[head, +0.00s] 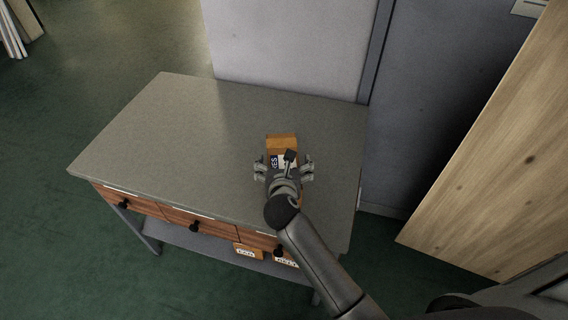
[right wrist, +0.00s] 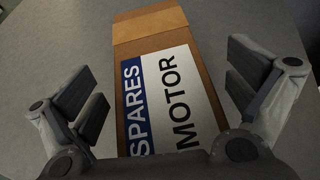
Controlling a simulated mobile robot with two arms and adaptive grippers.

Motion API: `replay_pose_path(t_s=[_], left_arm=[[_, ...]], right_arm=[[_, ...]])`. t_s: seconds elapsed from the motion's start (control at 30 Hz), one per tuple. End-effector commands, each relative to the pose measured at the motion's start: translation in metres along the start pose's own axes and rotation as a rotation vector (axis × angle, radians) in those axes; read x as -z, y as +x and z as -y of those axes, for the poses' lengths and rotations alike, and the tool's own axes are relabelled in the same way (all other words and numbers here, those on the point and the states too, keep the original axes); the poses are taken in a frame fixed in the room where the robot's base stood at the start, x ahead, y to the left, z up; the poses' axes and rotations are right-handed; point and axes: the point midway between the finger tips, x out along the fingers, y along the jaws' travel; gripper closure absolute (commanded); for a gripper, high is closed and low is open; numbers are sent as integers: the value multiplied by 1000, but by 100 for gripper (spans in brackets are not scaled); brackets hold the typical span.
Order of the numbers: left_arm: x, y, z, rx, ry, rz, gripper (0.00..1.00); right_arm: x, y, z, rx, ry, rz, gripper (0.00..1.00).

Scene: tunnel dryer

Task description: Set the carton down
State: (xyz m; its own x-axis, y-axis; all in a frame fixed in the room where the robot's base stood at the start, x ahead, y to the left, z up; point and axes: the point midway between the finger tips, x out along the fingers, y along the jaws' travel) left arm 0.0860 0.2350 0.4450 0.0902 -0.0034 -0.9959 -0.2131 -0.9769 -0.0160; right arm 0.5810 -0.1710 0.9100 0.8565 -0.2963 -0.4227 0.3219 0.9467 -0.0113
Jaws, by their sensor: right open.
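The carton (head: 282,142) is a small brown box standing on the grey top of the table (head: 150,125), right of its middle. In the right wrist view the carton (right wrist: 150,37) shows a label reading "SPARES MOTOR" on white and blue. My right gripper (head: 284,165) is over the carton, with its fingers spread to either side. In the right wrist view both finger pads stand apart from the carton's sides, with gaps showing. The carton's near part is hidden by the gripper in the head view. My left gripper is not in view.
The table has wooden drawers with black knobs (head: 194,227) and a lower shelf holding labelled boxes (head: 247,251). A pale panel (head: 290,45) and a dark cabinet (head: 430,90) stand behind. A wooden board (head: 490,150) is at right. The tabletop's left is clear.

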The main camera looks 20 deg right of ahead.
Motion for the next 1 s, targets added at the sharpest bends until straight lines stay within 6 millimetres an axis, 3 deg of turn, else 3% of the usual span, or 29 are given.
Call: replay_pose_path(t_s=[0.23,0.7,1.0], left_arm=[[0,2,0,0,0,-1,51],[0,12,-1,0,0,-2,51],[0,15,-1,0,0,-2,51]], right_arm=[[1,-13,-1,-2,2,0,0],[2,-95,0,-2,3,-2,0],[0,-119,0,0,0,0,0]])
